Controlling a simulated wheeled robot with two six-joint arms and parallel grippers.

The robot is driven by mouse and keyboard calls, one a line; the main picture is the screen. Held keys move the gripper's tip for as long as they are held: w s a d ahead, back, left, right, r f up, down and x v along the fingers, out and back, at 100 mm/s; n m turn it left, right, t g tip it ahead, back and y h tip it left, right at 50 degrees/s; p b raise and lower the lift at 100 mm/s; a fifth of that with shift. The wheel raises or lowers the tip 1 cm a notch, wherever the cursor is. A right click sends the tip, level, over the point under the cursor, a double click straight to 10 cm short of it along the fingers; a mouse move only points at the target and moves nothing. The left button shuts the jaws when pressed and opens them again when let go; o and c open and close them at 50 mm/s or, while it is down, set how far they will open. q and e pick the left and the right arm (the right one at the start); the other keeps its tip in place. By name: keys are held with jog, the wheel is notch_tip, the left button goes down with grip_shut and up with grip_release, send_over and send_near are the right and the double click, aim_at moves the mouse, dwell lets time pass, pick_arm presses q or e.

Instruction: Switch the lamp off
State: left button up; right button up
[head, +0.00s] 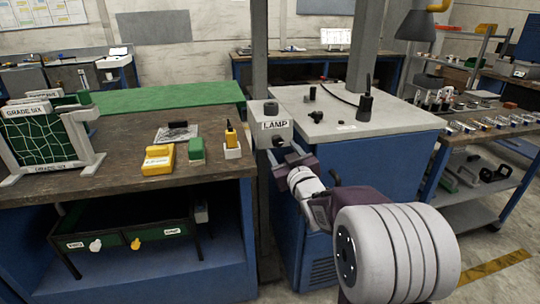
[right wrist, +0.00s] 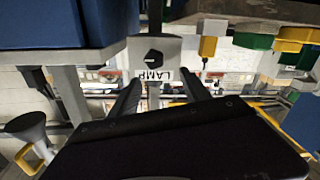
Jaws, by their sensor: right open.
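A grey box labelled LAMP (head: 284,125) is mounted on the grey post between the two benches. A dark round knob (head: 271,108) shows on its upper part, and another dark round part shows at its lower front. In the right wrist view, which is upside down, the LAMP box (right wrist: 143,73) is ahead with a black knob (right wrist: 153,57) on it. My right gripper (head: 287,152) is just below and in front of the box, and its fingers (right wrist: 160,92) are apart with nothing between them. Contact with the box cannot be told. My left gripper is not in view.
The wooden bench (head: 120,198) on the left holds a yellow block (head: 158,160), a green block (head: 196,150) and a net rack (head: 42,140). The grey-topped blue cabinet (head: 400,117) on the right carries small black parts and a cable. A trolley (head: 490,145) stands at the far right.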

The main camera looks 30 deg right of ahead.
aim_at(278, 142)
jog(key=shift+h, duration=0.3)
jog(key=x, duration=0.2)
jog(key=b+x, duration=0.1)
jog(key=x, duration=0.2)
jog(key=f+x, duration=0.1)
jog(key=x, duration=0.1)
jog(key=shift+w+d, duration=0.3)
jog(key=shift+d, duration=0.15)
grip_shut()
